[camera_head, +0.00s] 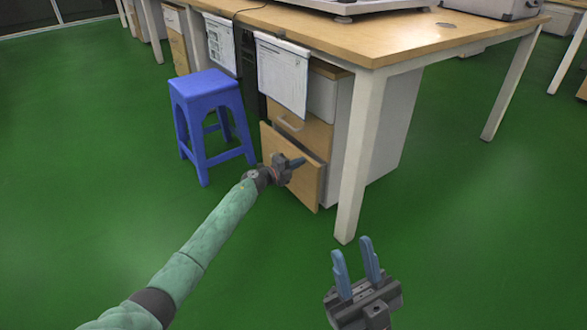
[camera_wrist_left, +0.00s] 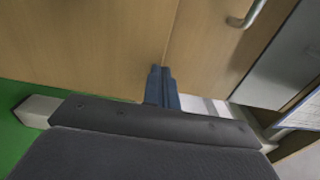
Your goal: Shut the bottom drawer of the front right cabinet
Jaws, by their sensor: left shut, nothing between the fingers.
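The front right cabinet (camera_head: 322,95) stands under the near end of the wooden desk. Its bottom drawer (camera_head: 308,188) has a wooden front that stands out a little from the cabinet, so it is partly open. In the left wrist view the drawer front (camera_wrist_left: 80,45) fills the upper left, with a seam between it and the drawer above (camera_wrist_left: 215,55). My left gripper (camera_head: 297,163) is shut and empty, in front of the drawer front near its upper part; its fingertips also show in the left wrist view (camera_wrist_left: 160,70). Contact is unclear. My right gripper (camera_head: 357,255) is open and empty over the floor.
A blue stool (camera_head: 205,95) stands left of the cabinet, close to my left arm. A white desk leg (camera_head: 358,160) rises just right of the drawer. Paper sheets (camera_head: 283,75) hang from the desk edge (camera_head: 370,57). The green floor (camera_head: 480,230) is clear at the right.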

